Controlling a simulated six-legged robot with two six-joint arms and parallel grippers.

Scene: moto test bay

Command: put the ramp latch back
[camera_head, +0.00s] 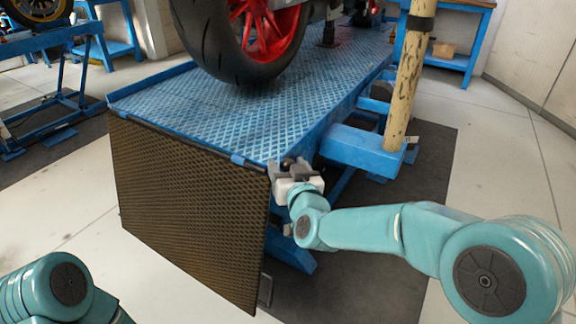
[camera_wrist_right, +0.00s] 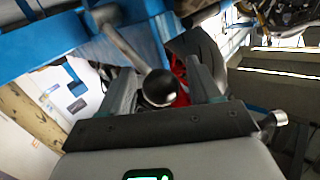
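The ramp latch shows in the right wrist view as a grey metal lever with a round black knob (camera_wrist_right: 160,88). Its stem runs up and left to the blue lift frame (camera_wrist_right: 100,38). In the head view my right gripper (camera_head: 286,170) is at the near right corner of the blue lift table (camera_head: 240,110), largely hiding the latch. The mesh ramp (camera_head: 190,205) hangs down from the table's near edge. My left gripper is out of view; only part of that arm shows.
A motorcycle wheel (camera_head: 238,72) with red spokes stands on the lift. A worn wooden post (camera_head: 408,80) rises right of the table above a blue beam (camera_head: 360,150). A dark mat (camera_head: 370,270) lies below. Pale floor is clear at right.

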